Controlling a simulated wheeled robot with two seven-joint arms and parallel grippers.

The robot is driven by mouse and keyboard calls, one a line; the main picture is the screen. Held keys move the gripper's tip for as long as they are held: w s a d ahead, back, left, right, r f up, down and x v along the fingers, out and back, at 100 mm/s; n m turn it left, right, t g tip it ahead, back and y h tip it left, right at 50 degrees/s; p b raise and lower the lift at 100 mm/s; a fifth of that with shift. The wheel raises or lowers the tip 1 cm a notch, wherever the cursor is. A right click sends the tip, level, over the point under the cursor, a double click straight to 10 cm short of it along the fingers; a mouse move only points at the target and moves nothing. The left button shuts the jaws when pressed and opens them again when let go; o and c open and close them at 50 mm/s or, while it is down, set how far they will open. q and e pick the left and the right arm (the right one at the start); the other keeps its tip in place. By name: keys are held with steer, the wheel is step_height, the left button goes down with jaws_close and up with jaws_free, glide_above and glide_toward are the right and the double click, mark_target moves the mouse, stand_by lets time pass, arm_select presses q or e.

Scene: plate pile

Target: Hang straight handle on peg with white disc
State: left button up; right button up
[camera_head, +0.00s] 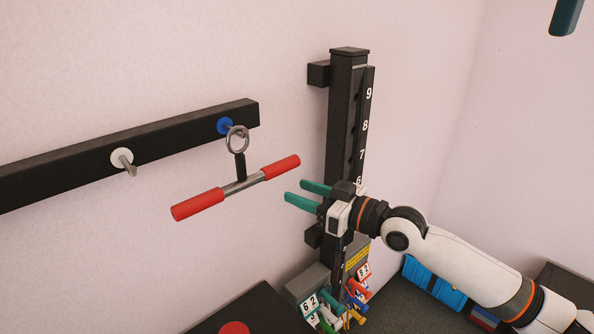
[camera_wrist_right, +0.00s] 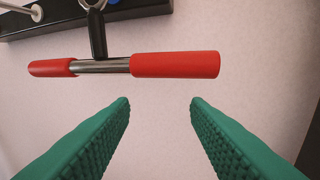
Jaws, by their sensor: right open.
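The straight handle (camera_head: 241,185), a metal bar with red grips at both ends, hangs by its ring (camera_head: 237,139) from the peg with the blue disc (camera_head: 225,126). The peg with the white disc (camera_head: 122,158) is to its left on the same black rail and is empty. My right gripper (camera_head: 294,191) is open and empty, just right of the handle's right red grip and apart from it. In the right wrist view the handle (camera_wrist_right: 100,66) lies beyond the open green fingers (camera_wrist_right: 160,100).
The black rail (camera_head: 60,176) runs along the pale wall. A black numbered post (camera_head: 348,110) stands close behind my right gripper. Below are colourful tagged handles (camera_head: 330,308), a blue case (camera_head: 432,283) and a dark surface with a red disc (camera_head: 234,328). The wall below the white-disc peg is clear.

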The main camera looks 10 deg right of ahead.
steer(key=n+g+y, duration=0.2)
glide_toward(245, 169)
steer(key=p+x, duration=0.3)
steer(key=x, duration=0.3)
steer(key=shift+r, duration=0.1)
steer(key=shift+x, duration=2.5)
steer(key=shift+f, duration=0.2)
jaws_close()
